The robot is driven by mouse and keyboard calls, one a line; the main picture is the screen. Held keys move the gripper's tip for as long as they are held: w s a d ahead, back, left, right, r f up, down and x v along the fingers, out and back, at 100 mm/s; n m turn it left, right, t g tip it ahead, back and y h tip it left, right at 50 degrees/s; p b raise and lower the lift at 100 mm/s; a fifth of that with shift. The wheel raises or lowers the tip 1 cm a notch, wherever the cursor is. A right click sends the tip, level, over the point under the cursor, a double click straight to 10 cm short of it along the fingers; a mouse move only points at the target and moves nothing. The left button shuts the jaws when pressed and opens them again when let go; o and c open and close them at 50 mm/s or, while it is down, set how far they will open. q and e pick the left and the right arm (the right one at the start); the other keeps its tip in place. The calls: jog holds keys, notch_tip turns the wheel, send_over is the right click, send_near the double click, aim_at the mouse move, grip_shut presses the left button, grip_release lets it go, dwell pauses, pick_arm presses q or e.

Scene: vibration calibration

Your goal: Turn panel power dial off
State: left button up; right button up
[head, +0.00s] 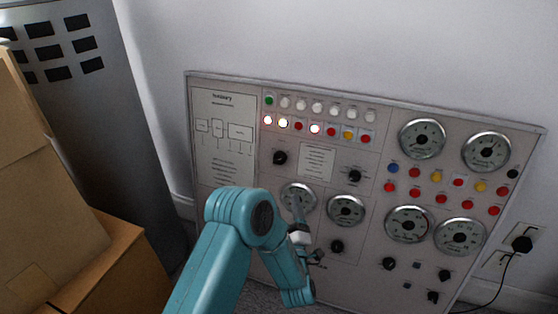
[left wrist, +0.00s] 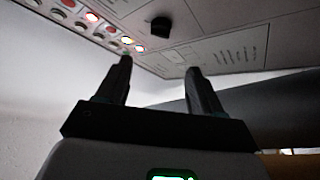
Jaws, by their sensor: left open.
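The grey control panel (head: 225,170) leans against the wall and carries several black dials. One black dial (head: 280,157) sits below the indicator lights, beside the diagram sheet. A black dial also shows in the left wrist view (left wrist: 160,27), just beyond my fingertips. Labels are too small to tell which is the power dial. My left gripper (head: 298,203) is in front of the left small gauge, below that upper-left dial. In the left wrist view my left gripper (left wrist: 158,66) has its two dark fingers spread and nothing between them. My right gripper is not in view.
Several indicator lights (head: 315,128) are on the panel, some lit white. Round gauges (head: 422,139) fill its right part. Cardboard boxes (head: 95,270) and a grey cabinet (head: 100,110) stand at the left. A plugged cord (head: 503,275) hangs at the right.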

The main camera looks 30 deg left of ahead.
pick_arm(q)
jog(key=r+p, duration=0.1)
jog(key=p, duration=0.1)
jog(key=b, duration=0.5)
send_near(278, 162)
jog(key=x, duration=0.7)
jog(key=shift+w+a, duration=0.1)
jog(key=shift+w, duration=0.1)
jog(key=shift+w+a+r, duration=0.2)
jog(key=shift+w+a, duration=0.15)
jog(key=shift+w, duration=0.1)
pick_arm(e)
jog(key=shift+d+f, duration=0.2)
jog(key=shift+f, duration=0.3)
pick_arm(q)
jog(key=c, duration=1)
jog(key=shift+c, duration=0.2)
